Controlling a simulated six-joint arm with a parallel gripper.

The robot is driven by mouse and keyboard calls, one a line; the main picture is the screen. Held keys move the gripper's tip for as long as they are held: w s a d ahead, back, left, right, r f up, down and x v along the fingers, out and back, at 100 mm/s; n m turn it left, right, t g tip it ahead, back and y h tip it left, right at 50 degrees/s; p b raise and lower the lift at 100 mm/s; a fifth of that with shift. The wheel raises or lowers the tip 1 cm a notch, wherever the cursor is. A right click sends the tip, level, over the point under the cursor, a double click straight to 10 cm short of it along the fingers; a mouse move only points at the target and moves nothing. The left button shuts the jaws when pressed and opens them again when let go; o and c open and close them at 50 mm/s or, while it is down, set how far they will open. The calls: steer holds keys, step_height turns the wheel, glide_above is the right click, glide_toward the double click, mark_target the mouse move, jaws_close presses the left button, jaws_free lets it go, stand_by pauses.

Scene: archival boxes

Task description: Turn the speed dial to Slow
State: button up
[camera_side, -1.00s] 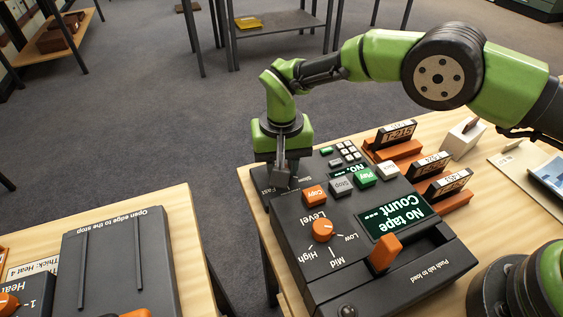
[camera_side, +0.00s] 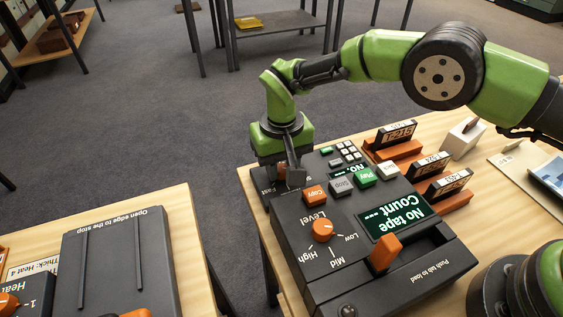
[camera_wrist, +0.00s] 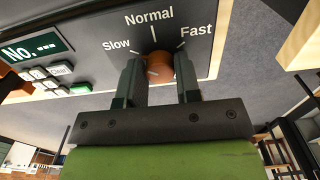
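The speed dial (camera_wrist: 159,66) is a round orange knob on a dark panel, seen in the wrist view with Slow on its left, Normal above and Fast on its right. My gripper (camera_wrist: 160,72) has one finger on each side of the dial, and the dial fills the gap between them. In the side view my gripper (camera_side: 290,178) is low over the far left end of the dark machine (camera_side: 290,235), mostly covering the dial.
Close by on the machine are the orange Copy button (camera_side: 315,195), the grey Stop button (camera_side: 342,186), the green Play button (camera_side: 365,177) and a small keypad (camera_side: 345,153). The orange Level knob (camera_side: 323,230) and orange tab (camera_side: 385,252) stand nearer. Tapes in orange holders (camera_side: 395,152) stand right.

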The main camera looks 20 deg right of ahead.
steer(key=o, duration=0.4)
steer(key=shift+c, duration=0.2)
step_height(320, 180, up, 10)
stand_by(0.5)
step_height(320, 180, up, 9)
steer(key=t+y, duration=0.1)
glide_above(282, 168)
steer(key=d, duration=0.5)
steer(key=s+d+r+m+t, duration=0.2)
steer(key=s+d+r, duration=0.35)
steer(key=r, duration=0.25)
steer(key=s+d+r+m+t, duration=0.1)
steer(key=s+d, duration=0.3)
steer(key=s, duration=0.5)
steer(key=s+d+m+t+y, duration=0.1)
steer(key=s+d+t, duration=0.2)
steer(key=s, duration=0.6)
steer(key=shift+d+r, duration=0.35)
steer(key=shift+d, duration=0.9)
